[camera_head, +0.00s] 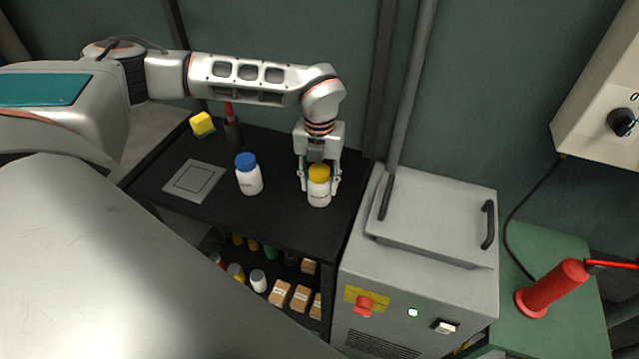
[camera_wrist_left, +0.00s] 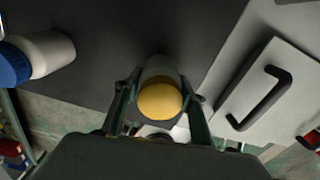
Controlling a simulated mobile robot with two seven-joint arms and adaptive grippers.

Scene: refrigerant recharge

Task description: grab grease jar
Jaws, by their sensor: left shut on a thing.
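A white jar with a yellow lid (camera_head: 319,190) stands upright on the black table top near its right side. It looks like the grease jar, but I cannot read its label. My left gripper (camera_head: 319,185) comes down from above and is shut on this jar, one finger on each side. In the left wrist view the yellow lid (camera_wrist_left: 160,101) sits between the two fingers. A white jar with a blue lid (camera_head: 248,175) stands to the left, apart from the gripper; it also shows in the left wrist view (camera_wrist_left: 45,55). My right gripper is not in view.
A square grey plate (camera_head: 193,181) lies on the black table (camera_head: 280,217), with a yellow block (camera_head: 202,124) behind. Boxes and bottles fill the shelf below. A grey machine (camera_head: 425,230) with a handled lid stands close on the right. A red cylinder (camera_head: 551,288) is farther right.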

